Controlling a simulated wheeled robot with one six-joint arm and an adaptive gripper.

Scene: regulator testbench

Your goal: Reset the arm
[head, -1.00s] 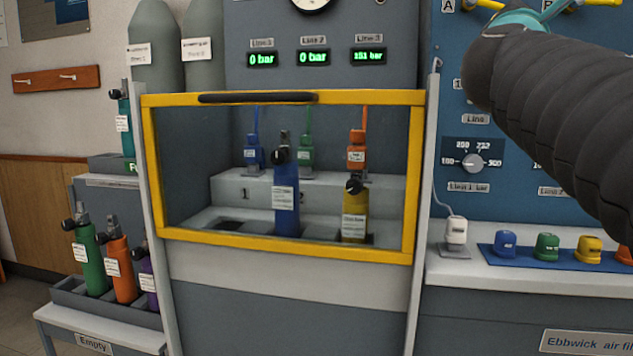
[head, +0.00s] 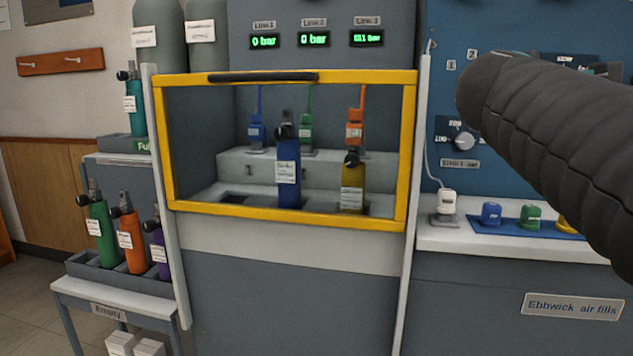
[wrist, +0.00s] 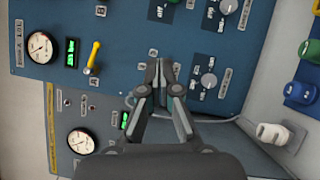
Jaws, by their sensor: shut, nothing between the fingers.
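My gripper (wrist: 160,82) shows in the wrist view, its fingers together with nothing between them. It is in front of the blue panel (wrist: 120,55), which has dials, a yellow lever (wrist: 93,55) and knobs. Whether it touches the panel I cannot tell. In the head view my dark sleeved arm reaches in from the right across the blue panel (head: 445,85); it hides part of the panel and the fingers are not visible there.
A yellow-framed clear guard (head: 290,222) encloses a blue cylinder (head: 288,175) and a yellow cylinder (head: 352,190). Several coloured caps stand on a blue mat (head: 512,228), beside a white plug (head: 448,203). Cylinders stand in racks (head: 125,283) at left.

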